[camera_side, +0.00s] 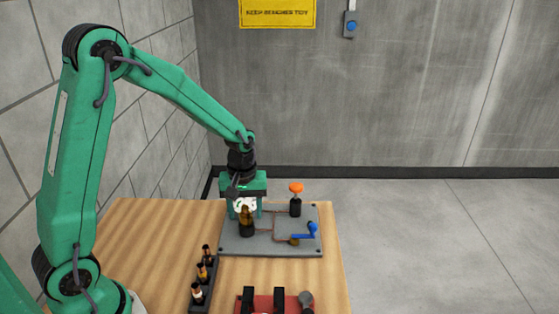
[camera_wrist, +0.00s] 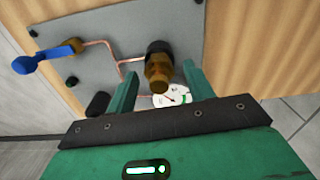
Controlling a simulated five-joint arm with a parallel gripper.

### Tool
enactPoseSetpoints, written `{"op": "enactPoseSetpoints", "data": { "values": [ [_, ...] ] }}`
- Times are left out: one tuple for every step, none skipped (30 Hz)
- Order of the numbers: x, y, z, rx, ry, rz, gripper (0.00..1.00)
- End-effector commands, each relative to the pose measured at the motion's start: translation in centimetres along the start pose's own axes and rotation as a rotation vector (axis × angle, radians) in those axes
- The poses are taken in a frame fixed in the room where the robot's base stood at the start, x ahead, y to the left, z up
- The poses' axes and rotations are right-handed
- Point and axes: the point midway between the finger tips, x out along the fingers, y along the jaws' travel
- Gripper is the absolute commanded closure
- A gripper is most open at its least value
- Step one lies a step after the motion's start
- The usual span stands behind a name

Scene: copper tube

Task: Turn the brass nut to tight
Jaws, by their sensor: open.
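The brass nut (camera_side: 246,213) sits upright on a black fitting (camera_side: 246,230) on the grey plate (camera_side: 230,243). It also shows in the wrist view (camera_wrist: 158,72), with the black fitting (camera_wrist: 158,47) under it. My gripper (camera_wrist: 160,70) is open, with one green finger on either side of the nut. A gap shows between the nut and each finger. In the side view my gripper (camera_side: 244,207) points down over the nut. A round white gauge (camera_wrist: 172,97) with a needle and green mark shows beside the nut, partly cut off by my gripper.
A blue lever valve (camera_side: 305,232) and an orange knob on a black post (camera_side: 296,190) stand on the plate's right side. Thin copper tube (camera_wrist: 100,44) runs across the plate. A black rack of small bottles (camera_side: 201,272) and a red tray (camera_side: 264,303) stand nearer the front.

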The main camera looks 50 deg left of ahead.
Motion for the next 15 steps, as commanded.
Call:
{"op": "enactPoseSetpoints", "data": {
  "values": [
    [0.05, -0.01, 0.01, 0.0, 0.0, 0.0, 0.47],
    [0.05, 0.0, 0.01, 0.0, 0.0, 0.0, 0.47],
    [0.05, 0.0, 0.01, 0.0, 0.0, 0.0, 0.47],
    [0.04, 0.0, 0.01, 0.0, 0.0, 0.0, 0.47],
    [0.04, -0.01, 0.01, 0.0, 0.0, 0.0, 0.47],
    [0.04, -0.01, 0.01, 0.0, 0.0, 0.0, 0.47],
    [0.03, -0.01, 0.01, 0.0, 0.0, 0.0, 0.53],
    [0.03, -0.01, 0.01, 0.0, 0.0, 0.0, 0.59],
    [0.03, -0.01, 0.01, 0.0, 0.0, 0.0, 0.67],
    [0.03, 0.0, 0.01, 0.0, 0.0, 0.0, 0.73],
    [0.03, -0.01, 0.01, 0.0, 0.0, 0.0, 0.79],
    [0.02, -0.01, 0.01, 0.0, 0.0, 0.0, 0.87],
    [0.02, -0.01, 0.01, 0.0, 0.0, 0.0, 0.92],
    [0.02, -0.01, 0.01, 0.0, 0.0, 0.0, 0.92],
    [0.02, -0.01, 0.0, 0.0, 0.0, 0.0, 0.92]
  ]
}}
